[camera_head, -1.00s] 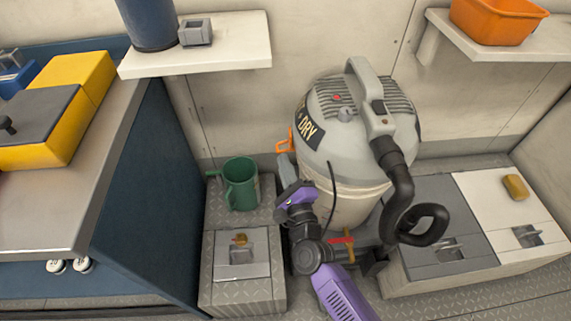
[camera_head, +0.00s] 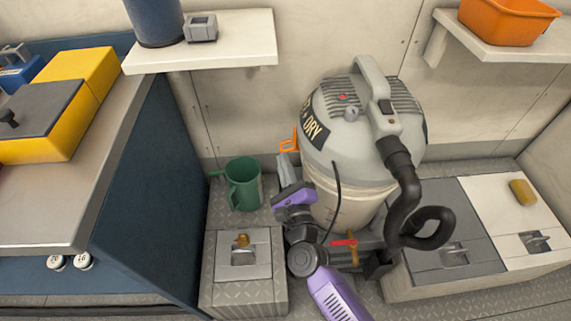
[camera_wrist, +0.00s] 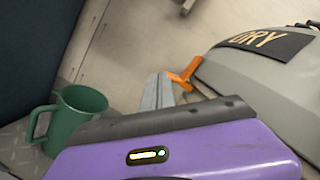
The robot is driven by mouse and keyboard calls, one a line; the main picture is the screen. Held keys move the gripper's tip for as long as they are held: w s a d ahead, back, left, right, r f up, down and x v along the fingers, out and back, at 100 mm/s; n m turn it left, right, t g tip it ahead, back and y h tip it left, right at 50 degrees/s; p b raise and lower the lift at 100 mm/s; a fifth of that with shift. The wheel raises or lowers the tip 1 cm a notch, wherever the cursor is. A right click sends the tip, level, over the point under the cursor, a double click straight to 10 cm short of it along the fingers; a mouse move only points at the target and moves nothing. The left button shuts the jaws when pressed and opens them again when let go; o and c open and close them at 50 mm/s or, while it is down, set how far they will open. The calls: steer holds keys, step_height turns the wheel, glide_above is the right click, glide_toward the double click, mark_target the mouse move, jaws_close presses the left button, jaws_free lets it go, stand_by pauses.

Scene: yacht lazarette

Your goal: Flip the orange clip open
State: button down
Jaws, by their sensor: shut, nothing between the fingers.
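The orange clip (camera_head: 289,144) sticks out from the left side of the grey vacuum's tank head (camera_head: 348,130). In the wrist view the clip (camera_wrist: 184,74) is a bent orange lever against the grey housing. My gripper (camera_head: 284,167) is shut and empty, its grey fingers pointing up just below the clip. My purple wrist hides the lower part of the scene there.
A green mug (camera_head: 243,184) stands left of my gripper, close to it. The black hose (camera_head: 403,185) hangs on the vacuum's right. A white shelf (camera_head: 210,55) juts out above left. A blue cabinet side (camera_head: 150,180) bounds the left.

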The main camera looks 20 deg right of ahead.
steer(key=shift+a, duration=0.1)
steer(key=w+a+r+m+h+b, duration=0.1)
steer(key=a+r+m+h+b, duration=0.2)
steer(key=m, duration=1)
steer(key=shift+a+r+h+b, duration=0.3)
steer(key=shift+r+b, duration=0.7)
steer(key=shift+r, duration=0.2)
steer(key=shift+w+m, duration=0.1)
steer(key=shift+m, duration=0.2)
